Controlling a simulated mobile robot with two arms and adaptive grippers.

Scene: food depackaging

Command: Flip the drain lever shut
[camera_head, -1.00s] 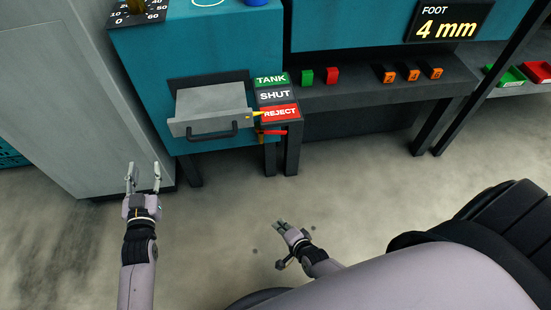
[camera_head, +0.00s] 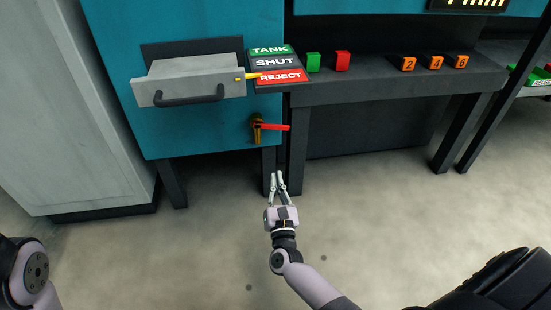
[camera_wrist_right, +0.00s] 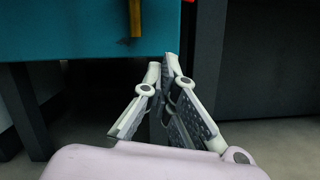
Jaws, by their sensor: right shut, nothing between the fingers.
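The drain lever (camera_head: 274,127) is a red handle on a brass valve (camera_head: 257,130) at the lower right of the teal machine's front. The handle points to the right, roughly level. My right gripper (camera_head: 277,177) is shut and empty, below the lever and apart from it, pointing up toward it. In the right wrist view the shut fingers (camera_wrist_right: 167,66) are just below the teal panel edge. The brass outlet (camera_wrist_right: 135,18) hangs above them, and only a sliver of red shows at the top. My left gripper is out of view; only part of my left arm shows at the lower left.
A grey drawer (camera_head: 190,85) with a dark handle sticks out above the valve. A TANK, SHUT and REJECT label block (camera_head: 275,62) has a yellow pointer at REJECT. A dark table (camera_head: 400,85) with legs stands right of the lever. The floor in front is clear.

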